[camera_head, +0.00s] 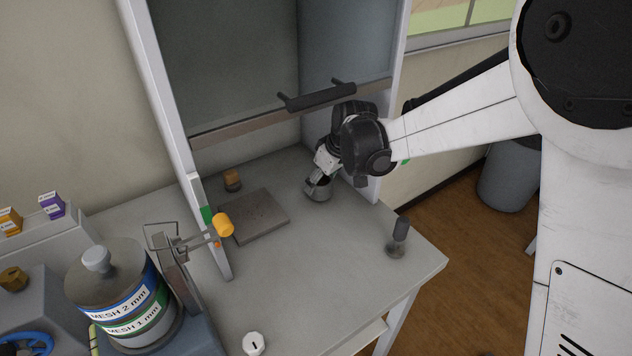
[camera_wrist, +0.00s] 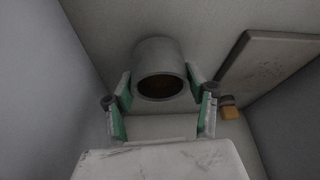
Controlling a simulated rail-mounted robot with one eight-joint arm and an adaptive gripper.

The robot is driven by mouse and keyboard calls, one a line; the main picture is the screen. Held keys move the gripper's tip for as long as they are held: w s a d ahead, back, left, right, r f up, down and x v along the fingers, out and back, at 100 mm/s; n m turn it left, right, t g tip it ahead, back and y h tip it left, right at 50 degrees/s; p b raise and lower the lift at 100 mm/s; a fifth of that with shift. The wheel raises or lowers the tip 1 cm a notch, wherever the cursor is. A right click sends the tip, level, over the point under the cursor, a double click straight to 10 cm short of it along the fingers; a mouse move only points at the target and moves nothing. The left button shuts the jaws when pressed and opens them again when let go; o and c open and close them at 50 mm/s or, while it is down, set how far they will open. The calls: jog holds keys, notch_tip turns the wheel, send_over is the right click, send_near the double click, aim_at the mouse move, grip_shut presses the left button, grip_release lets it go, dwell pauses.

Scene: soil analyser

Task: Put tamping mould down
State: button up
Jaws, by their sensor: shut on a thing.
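The tamping mould is a grey cylinder with an open, dark inside; in the wrist view the mould (camera_wrist: 160,57) sits between the green-padded fingers of my gripper (camera_wrist: 162,92). In the head view the mould (camera_head: 318,192) is at the back right of the grey bench, under the raised hood sash. My gripper (camera_head: 322,178) reaches down to it from above and is shut on it. The mould's base looks close to the bench top, but I cannot tell whether it touches.
A flat grey plate (camera_head: 253,215) lies left of the mould, with a small brown block (camera_head: 232,180) behind it. A dark-handled tamper (camera_head: 399,238) stands near the right bench edge. A sieve stack (camera_head: 122,290) stands front left. The bench middle is clear.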

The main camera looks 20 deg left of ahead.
jog(key=shift+w+a+f, duration=0.25)
jog(key=shift+a+f, duration=0.05)
jog(key=shift+a, duration=0.15)
jog(key=shift+w+a+f, duration=0.2)
jog(key=shift+a+f, duration=0.05)
jog(key=shift+a, duration=0.15)
jog(key=shift+f, duration=0.2)
jog(key=shift+d+f, duration=0.1)
jog(key=shift+f, duration=0.1)
jog(key=o, duration=1.6)
jog(key=shift+c, duration=0.2)
jog(key=shift+r, duration=0.15)
jog(key=shift+r, duration=0.25)
jog(key=s+d, duration=0.2)
jog(key=d, duration=0.1)
jog(key=s+d, duration=0.2)
jog(key=d, duration=0.2)
jog(key=s+d, duration=0.2)
jog(key=d, duration=0.2)
jog(key=shift+r, duration=0.35)
